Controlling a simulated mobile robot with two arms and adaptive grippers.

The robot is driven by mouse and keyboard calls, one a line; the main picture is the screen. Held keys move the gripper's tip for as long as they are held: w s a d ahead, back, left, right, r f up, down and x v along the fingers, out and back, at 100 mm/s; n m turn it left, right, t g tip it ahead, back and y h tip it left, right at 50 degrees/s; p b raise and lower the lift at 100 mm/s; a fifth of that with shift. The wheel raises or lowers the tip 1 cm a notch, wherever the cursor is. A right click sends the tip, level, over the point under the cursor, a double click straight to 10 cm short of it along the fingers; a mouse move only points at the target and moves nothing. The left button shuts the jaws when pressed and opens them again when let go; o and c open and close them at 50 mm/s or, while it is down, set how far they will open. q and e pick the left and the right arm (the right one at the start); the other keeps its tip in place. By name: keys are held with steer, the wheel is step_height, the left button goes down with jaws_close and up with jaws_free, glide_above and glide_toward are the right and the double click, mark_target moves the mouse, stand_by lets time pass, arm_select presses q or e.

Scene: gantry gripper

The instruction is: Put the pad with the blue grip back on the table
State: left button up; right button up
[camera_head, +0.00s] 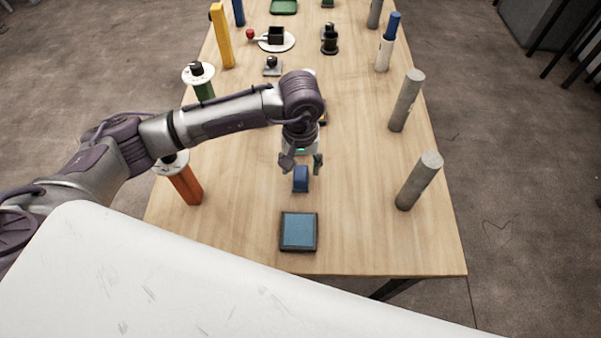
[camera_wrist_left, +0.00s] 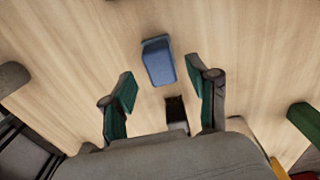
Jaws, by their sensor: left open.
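The blue grip (camera_head: 301,180) stands on the table (camera_head: 365,220) just in front of my left gripper, and no separate pad can be made out under it. In the left wrist view, the blue grip (camera_wrist_left: 158,62) lies just beyond the fingertips, apart from them. My left gripper (camera_head: 302,163) is open and empty above the table. Its two green-faced fingers (camera_wrist_left: 162,88) are spread in the left wrist view. My right gripper is not in view.
A square tray with a blue face (camera_head: 298,231) lies nearer the front edge. A small dark object (camera_wrist_left: 177,110) shows between the fingers. Grey cylinders (camera_head: 418,182) stand right, an orange post (camera_head: 186,185) left. The table between the tray and the right cylinders is clear.

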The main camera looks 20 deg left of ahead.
mark_target(300, 174)
arm_select(q)
step_height(300, 174, up, 8)
steer(key=b, duration=0.2)
steer(key=shift+r, duration=0.15)
steer(key=shift+s, duration=0.1)
stand_by(0.3)
